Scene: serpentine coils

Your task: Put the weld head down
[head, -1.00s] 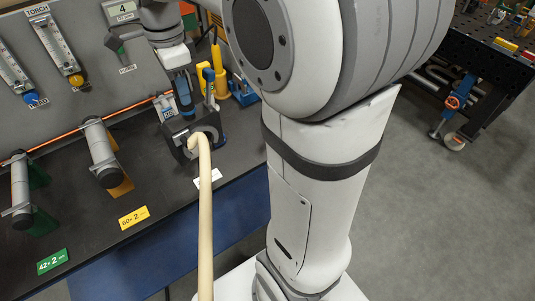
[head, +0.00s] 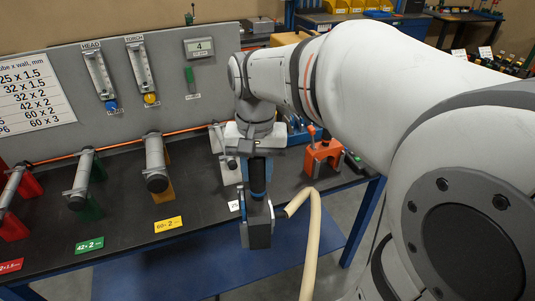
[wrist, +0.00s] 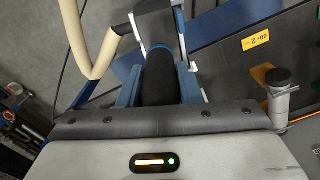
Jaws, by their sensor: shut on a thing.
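The weld head (head: 258,228) is a dark grey block with a black, blue-ringed handle and a beige hose coming from its side. My gripper (head: 257,166) is shut on the handle from above, and the block hangs upright below it. In the head view it appears in front of the bench's front edge, with blue behind it. In the wrist view the gripper's blue fingers (wrist: 160,88) lie on both sides of the black handle, and part of the weld head (wrist: 156,22) shows at the top.
The dark bench (head: 130,215) carries several tube stations with coloured size labels, including a yellow label (head: 168,224). An orange stand (head: 322,155) is at the bench's right end. A grey panel with gauges rises behind. The beige hose (head: 312,250) trails down in front.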

